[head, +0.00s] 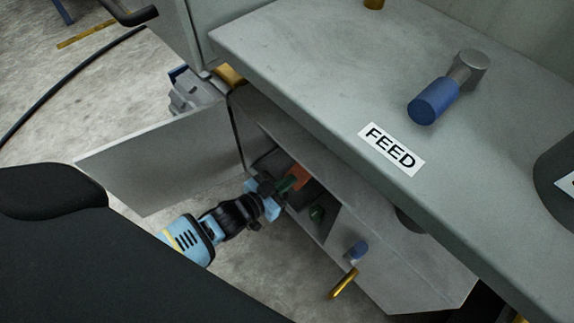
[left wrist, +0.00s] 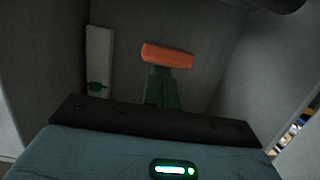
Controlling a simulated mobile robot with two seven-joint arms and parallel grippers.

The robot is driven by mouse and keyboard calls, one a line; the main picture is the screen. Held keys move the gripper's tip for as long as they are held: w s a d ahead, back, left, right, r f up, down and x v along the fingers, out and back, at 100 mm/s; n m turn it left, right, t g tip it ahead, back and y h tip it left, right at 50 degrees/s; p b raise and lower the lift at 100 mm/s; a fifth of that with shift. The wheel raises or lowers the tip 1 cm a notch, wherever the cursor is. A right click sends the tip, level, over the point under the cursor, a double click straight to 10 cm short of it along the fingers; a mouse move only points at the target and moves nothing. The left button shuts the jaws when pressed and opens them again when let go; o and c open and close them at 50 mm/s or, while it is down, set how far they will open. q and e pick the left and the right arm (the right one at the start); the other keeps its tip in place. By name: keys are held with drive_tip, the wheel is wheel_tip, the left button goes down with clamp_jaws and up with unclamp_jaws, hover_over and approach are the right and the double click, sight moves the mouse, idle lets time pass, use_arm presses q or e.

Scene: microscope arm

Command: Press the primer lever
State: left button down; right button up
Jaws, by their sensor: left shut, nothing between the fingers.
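The primer lever appears to be the orange bar (head: 300,176) on a green stem inside the open compartment under the bench. In the left wrist view the orange bar (left wrist: 167,54) lies nearly level on top of the green stem (left wrist: 162,88), ahead of the gripper. My left gripper (head: 272,198) is shut and empty at the compartment's mouth, close to the lever. I cannot tell whether it touches the lever. The dark front of the gripper hides the lower stem in the left wrist view. My right gripper is not in view.
A grey door (head: 165,160) stands open to the left of the compartment. The bench top (head: 330,60) overhangs it and carries a FEED label (head: 391,149) and a blue-handled lever (head: 434,102). A second door (head: 395,262) with a brass handle (head: 343,284) is below right. Compartment walls leave little side room.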

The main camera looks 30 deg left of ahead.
use_arm(q)
drive_tip(key=s+a+p, duration=0.2)
drive_tip(key=s+a, duration=0.2)
drive_tip(key=s, duration=0.5)
drive_tip(key=shift+s+r+p, duration=0.2)
drive_tip(key=shift+s+p, duration=0.1)
drive_tip(key=shift+p, duration=0.1)
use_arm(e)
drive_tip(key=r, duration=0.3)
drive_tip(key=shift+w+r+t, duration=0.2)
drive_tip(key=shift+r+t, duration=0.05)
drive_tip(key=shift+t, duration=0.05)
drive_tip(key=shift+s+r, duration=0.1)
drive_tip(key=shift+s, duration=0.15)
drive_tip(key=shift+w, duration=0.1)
